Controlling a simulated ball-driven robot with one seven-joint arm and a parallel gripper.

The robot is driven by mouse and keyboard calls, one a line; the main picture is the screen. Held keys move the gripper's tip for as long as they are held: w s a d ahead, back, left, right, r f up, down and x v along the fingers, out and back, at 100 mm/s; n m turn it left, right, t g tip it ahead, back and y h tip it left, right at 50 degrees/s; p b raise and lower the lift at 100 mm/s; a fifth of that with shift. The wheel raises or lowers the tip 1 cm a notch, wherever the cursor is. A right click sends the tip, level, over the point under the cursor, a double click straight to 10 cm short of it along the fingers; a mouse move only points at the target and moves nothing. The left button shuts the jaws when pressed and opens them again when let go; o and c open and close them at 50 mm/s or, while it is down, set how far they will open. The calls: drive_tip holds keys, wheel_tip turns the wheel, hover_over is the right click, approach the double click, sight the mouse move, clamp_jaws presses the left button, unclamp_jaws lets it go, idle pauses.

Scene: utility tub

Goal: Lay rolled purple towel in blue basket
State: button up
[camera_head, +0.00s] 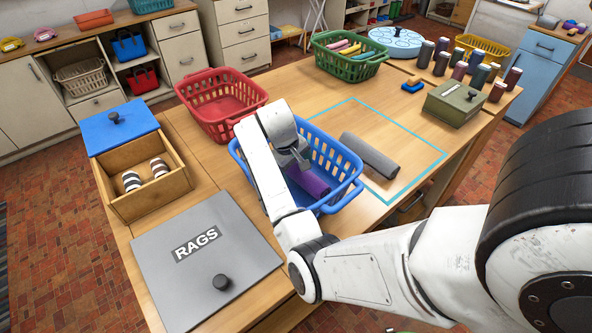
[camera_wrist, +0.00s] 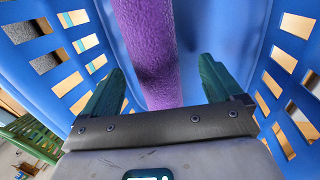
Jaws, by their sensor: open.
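The rolled purple towel (camera_head: 311,181) lies inside the blue basket (camera_head: 345,191) on the wooden table, partly hidden behind my arm. It also shows in the wrist view as a textured purple roll (camera_wrist: 147,45) against the blue basket wall (camera_wrist: 213,32). My gripper (camera_head: 301,166) is down in the basket, right at the towel. In the wrist view its two green fingers (camera_wrist: 160,82) are spread apart, with the towel's near end between them and a gap on the right side. Whether the towel touches the basket floor along its whole length is hidden.
A red empty basket (camera_head: 221,101) stands left behind the blue one. A grey roll (camera_head: 369,156) lies right of it within a cyan outline. A wooden box (camera_head: 146,203) and a grey RAGS lid (camera_head: 205,262) are at left. A green basket (camera_head: 350,65) stands behind.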

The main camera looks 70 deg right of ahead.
drive_tip(key=v, duration=1)
drive_tip(key=shift+r+p, duration=0.35)
drive_tip(key=shift+p, duration=0.05)
drive_tip(key=shift+w+a, duration=0.1)
drive_tip(key=shift+a, duration=0.1)
